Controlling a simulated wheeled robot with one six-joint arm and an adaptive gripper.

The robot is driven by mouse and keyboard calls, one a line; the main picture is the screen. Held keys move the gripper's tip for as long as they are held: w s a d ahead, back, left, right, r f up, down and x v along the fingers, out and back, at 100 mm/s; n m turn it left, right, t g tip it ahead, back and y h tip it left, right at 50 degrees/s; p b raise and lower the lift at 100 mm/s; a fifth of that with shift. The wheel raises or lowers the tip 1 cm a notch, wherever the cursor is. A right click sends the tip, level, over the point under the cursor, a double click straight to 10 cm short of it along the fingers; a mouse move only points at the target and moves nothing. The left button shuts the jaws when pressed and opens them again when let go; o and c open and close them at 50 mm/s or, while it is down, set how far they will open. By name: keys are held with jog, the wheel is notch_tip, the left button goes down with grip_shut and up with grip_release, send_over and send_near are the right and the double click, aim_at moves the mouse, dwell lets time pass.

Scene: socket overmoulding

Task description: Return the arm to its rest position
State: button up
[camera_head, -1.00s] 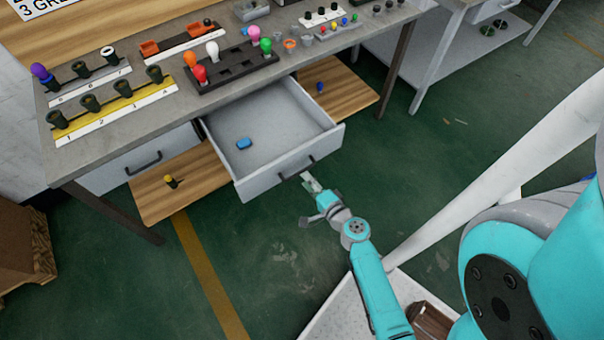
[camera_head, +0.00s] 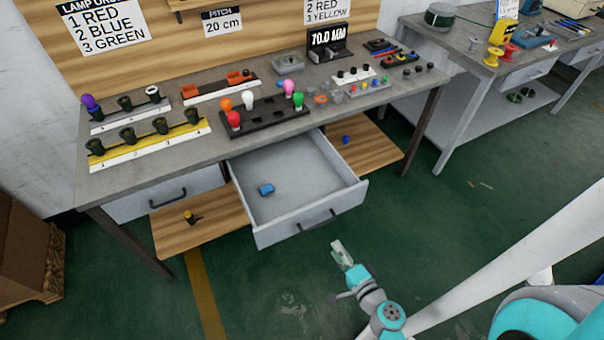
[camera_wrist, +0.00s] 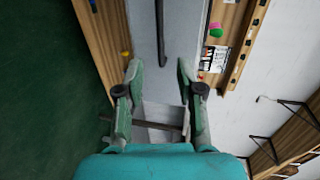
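My gripper (camera_head: 342,252) is in front of the open drawer (camera_head: 352,192), to the right of its handle (camera_head: 318,221) and apart from it in the head view. In the wrist view my gripper (camera_wrist: 158,72) has its two green fingers spread with nothing held between them. The arm reaches up from the bottom right of the head view. The drawer is pulled out and holds a small blue object (camera_head: 266,189).
The grey workbench (camera_head: 250,148) carries a yellow socket strip (camera_head: 150,142), a black lamp rack (camera_head: 268,122) and small parts. Wooden boards (camera_head: 215,222) stick out on both sides of the drawer. A second bench (camera_head: 460,75) stands at right. Green floor is clear in front.

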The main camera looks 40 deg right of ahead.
jog(key=s+a+r+n+g+y, duration=0.1)
jog(key=s+a+r+n+g, duration=0.2)
jog(key=s+a+n, duration=0.75)
jog(key=s+a+r+n+t+y, duration=0.1)
jog(key=s+a+r+n, duration=0.2)
jog(key=r+n, duration=0.2)
jog(key=s+a+r+n+t+y, duration=0.1)
jog(key=s+r+n, duration=0.3)
jog(key=r, duration=0.8)
jog(key=shift+s+a+n+t+y, duration=0.35)
jog(key=shift+a+n+y, duration=0.25)
jog(key=shift+a+n, duration=0.3)
